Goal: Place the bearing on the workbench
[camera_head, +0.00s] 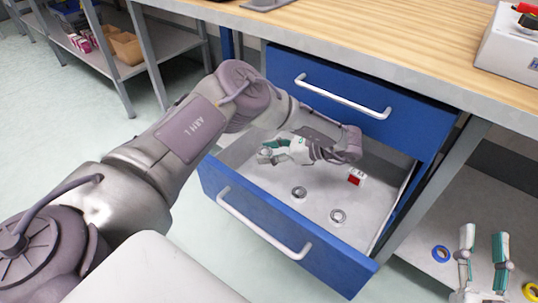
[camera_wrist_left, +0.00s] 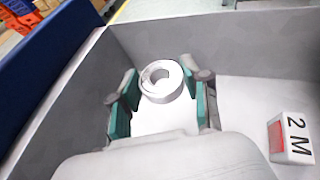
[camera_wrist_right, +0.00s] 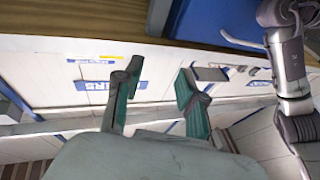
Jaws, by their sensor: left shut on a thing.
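My left gripper (camera_head: 270,152) reaches into the open blue drawer (camera_head: 310,238). In the left wrist view it is shut on a ring-shaped metal bearing (camera_wrist_left: 161,92), which sits between the teal finger pads near the tips. In the head view the held bearing is hard to make out. The wooden workbench (camera_head: 350,28) is above the drawer. My right gripper (camera_head: 483,258) is open and empty at the lower right, its fingers apart.
A small red and white box (camera_head: 356,177) lies in the drawer. A closed blue drawer (camera_head: 350,95) is directly above. Blue tape (camera_head: 441,254) lies on the lower shelf.

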